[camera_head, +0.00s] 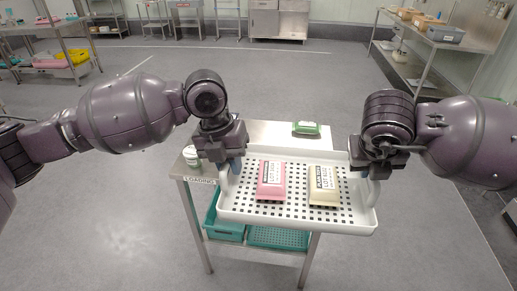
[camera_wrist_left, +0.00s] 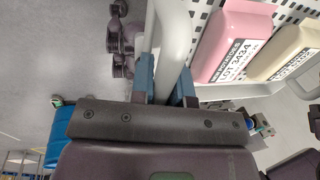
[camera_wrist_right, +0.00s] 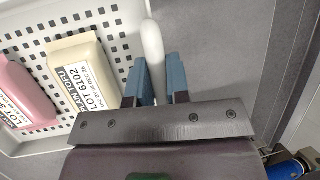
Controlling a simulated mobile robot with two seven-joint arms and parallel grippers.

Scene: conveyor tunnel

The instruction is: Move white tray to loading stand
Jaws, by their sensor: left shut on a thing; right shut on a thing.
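The white tray (camera_head: 294,214) has a perforated bottom and a handle at each end. It carries a pink pack (camera_head: 271,181) and a cream tofu pack (camera_head: 323,186). My left gripper (camera_head: 226,166) is shut on the tray's left handle (camera_wrist_left: 173,40). My right gripper (camera_head: 372,168) is shut on its right handle (camera_wrist_right: 153,58). The loading stand (camera_head: 262,133) is a steel table with a "LOADING" label (camera_head: 199,181). The tray is over the stand's front and right part in the head view. I cannot tell whether it touches the top.
A green pack (camera_head: 306,128) lies on the stand's back part and a small white tub (camera_head: 191,156) at its left. Teal crates (camera_head: 279,237) sit on the lower shelf. Racks (camera_head: 437,45) stand at the right and far left. The floor around is clear.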

